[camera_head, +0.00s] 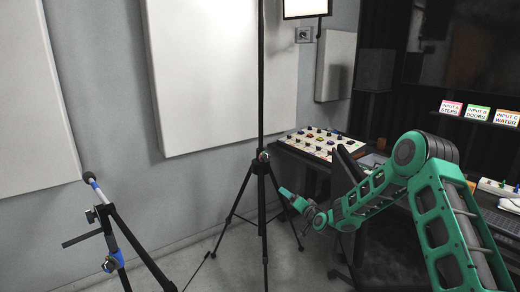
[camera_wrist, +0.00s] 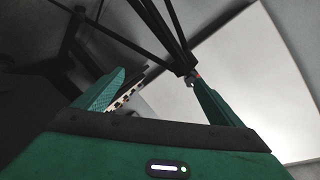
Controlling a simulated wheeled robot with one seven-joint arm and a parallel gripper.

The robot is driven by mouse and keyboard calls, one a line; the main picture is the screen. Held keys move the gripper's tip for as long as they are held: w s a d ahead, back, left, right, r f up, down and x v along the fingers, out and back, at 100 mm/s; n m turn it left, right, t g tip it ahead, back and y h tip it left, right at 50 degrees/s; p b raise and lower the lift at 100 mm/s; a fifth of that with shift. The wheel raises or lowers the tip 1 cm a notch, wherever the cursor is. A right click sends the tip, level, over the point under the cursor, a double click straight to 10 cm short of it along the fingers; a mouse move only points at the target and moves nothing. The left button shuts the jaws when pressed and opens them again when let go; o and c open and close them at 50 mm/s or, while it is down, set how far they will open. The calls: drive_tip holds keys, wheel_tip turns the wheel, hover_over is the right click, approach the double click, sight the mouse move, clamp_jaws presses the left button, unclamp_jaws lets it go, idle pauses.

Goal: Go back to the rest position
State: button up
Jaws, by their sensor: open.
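My green arm reaches from the right side of the head view toward the middle, and my gripper (camera_head: 287,195) is at its far end, close to the black light stand (camera_head: 262,165). I cannot tell in the head view whether it touches the stand. In the wrist view my gripper (camera_wrist: 160,88) has its two green fingers spread wide apart with nothing held between them. The stand's dark poles (camera_wrist: 172,40) rise beyond the fingers.
A microphone on a stand (camera_head: 105,225) is at the lower left. A desk panel with many knobs (camera_head: 318,142) stands behind my arm. A black chair (camera_head: 350,175) is close to the arm. White wall panels (camera_head: 215,70) line the wall. Floor shows between the stands.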

drive_tip(key=s+d+r+n+g+h, duration=0.1)
drive_tip(key=s+d+r+n+g, duration=0.15)
drive_tip(key=s+r, duration=0.5)
drive_tip(key=s+d+r+n+g+h, duration=0.1)
drive_tip(key=s+d+r+n+g, duration=0.2)
drive_tip(key=s, duration=0.8)
drive_tip(key=s+d+r+n+g+h, duration=0.1)
drive_tip(key=s+d+r+g, duration=0.15)
drive_tip(key=s+r, duration=0.55)
drive_tip(key=s+d+m+g, duration=0.2)
drive_tip(key=s+d, duration=0.4)
drive_tip(key=s, duration=0.7)
drive_tip(key=s+d+f+m+g+h, duration=0.1)
drive_tip(key=s+d, duration=0.5)
drive_tip(key=s, duration=0.7)
drive_tip(key=s+d+m+g, duration=0.3)
drive_tip(key=s+d, duration=0.3)
drive_tip(key=s, duration=0.7)
drive_tip(key=shift+d+f+m+g+h, duration=0.3)
drive_tip(key=shift+f+m+h, duration=0.05)
drive_tip(key=shift+m+h, duration=0.1)
